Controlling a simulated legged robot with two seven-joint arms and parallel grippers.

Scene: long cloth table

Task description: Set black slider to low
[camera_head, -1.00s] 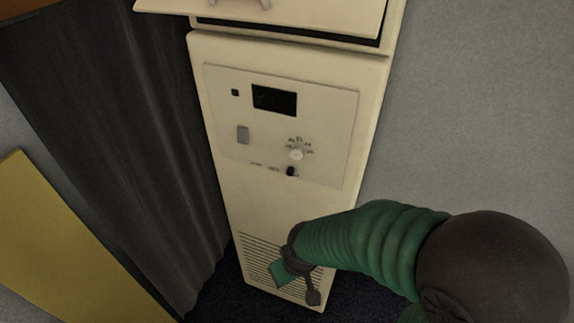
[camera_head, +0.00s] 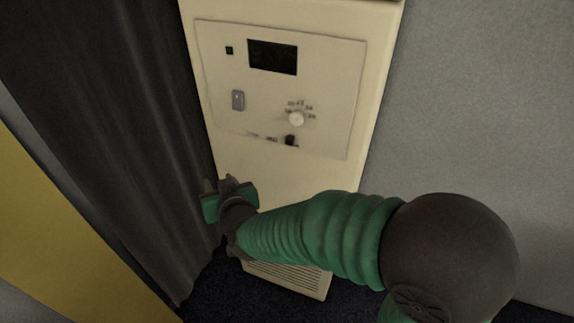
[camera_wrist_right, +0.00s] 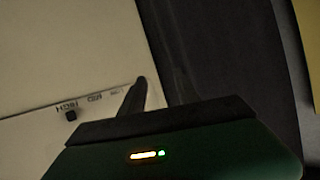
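The black slider (camera_head: 291,140) is a small dark knob low on the cream cabinet's control panel (camera_head: 330,90), at the right end of a row of small labels. In the right wrist view the slider (camera_wrist_right: 71,115) sits by the label that reads HIGH upside down, with MED and LOW further right. My right gripper (camera_head: 216,183) is in front of the cabinet's left edge, left of and below the slider, apart from it. Its fingers look parted and empty, one plain in the wrist view near the LOW label. My left gripper is not in view.
A white dial (camera_head: 296,119) is just above the slider. A grey switch (camera_head: 238,100) and a dark display (camera_head: 272,57) are higher on the panel. A dark curtain (camera_head: 120,130) hangs close to the left of the cabinet. A grey wall (camera_head: 480,90) stands to the right.

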